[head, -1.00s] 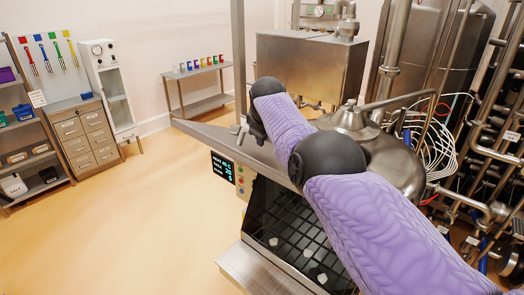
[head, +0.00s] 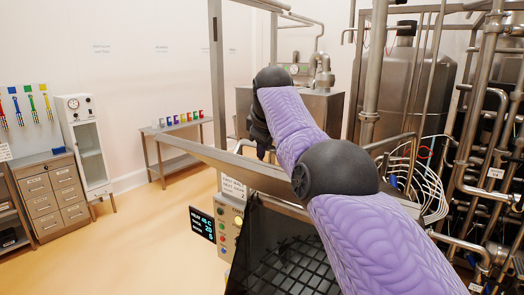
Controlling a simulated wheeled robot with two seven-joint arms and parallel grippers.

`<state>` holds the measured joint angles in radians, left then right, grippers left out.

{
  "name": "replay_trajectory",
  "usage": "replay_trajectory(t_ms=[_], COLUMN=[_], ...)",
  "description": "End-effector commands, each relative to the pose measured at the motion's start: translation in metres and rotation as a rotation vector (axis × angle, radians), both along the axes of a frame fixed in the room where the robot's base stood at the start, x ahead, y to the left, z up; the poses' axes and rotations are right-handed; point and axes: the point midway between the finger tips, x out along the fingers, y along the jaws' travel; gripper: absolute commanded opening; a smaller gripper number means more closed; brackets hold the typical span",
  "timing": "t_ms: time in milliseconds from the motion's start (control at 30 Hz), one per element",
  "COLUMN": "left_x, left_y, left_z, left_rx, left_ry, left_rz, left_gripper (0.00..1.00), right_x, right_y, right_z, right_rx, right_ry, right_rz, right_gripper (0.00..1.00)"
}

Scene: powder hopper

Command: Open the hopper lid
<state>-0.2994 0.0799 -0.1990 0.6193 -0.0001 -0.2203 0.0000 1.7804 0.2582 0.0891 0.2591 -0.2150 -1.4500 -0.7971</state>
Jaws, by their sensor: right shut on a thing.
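The hopper (head: 285,268) is in the lower middle of the head view, a dark box with a black grid inside. A long flat steel piece (head: 195,153), apparently the lid seen nearly edge-on, slants above it from the left. My right arm reaches across from the lower right, over the steel piece. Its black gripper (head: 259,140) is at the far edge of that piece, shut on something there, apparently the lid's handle. The fingertips and grasped part are mostly hidden. The grid shows below the lid. My left gripper is out of view.
A lit control panel (head: 202,222) with coloured buttons is left of the hopper. A steel upright (head: 217,90) stands close left of my gripper. Pipes and tanks (head: 405,75) crowd the right. The floor (head: 110,245) at left is clear.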

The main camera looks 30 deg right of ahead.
Motion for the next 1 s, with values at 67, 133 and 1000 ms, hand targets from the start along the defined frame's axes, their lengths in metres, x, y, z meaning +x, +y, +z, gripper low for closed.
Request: replay_trajectory(t_ms=[67, 133, 1000], left_x=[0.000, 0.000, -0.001], left_y=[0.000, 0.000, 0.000], left_z=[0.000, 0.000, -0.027], left_rx=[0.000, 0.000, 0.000], left_ry=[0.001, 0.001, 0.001], left_rz=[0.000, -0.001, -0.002], left_gripper=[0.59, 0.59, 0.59], right_x=[0.000, 0.000, -0.047], right_y=[-0.001, 0.000, 0.020], right_z=[0.000, 0.000, 0.079], right_rx=[0.000, -0.001, 0.000], right_ry=[-0.001, -0.001, -0.004], right_rz=[-0.001, -0.002, -0.001], right_gripper=[0.00, 0.34, 0.58])
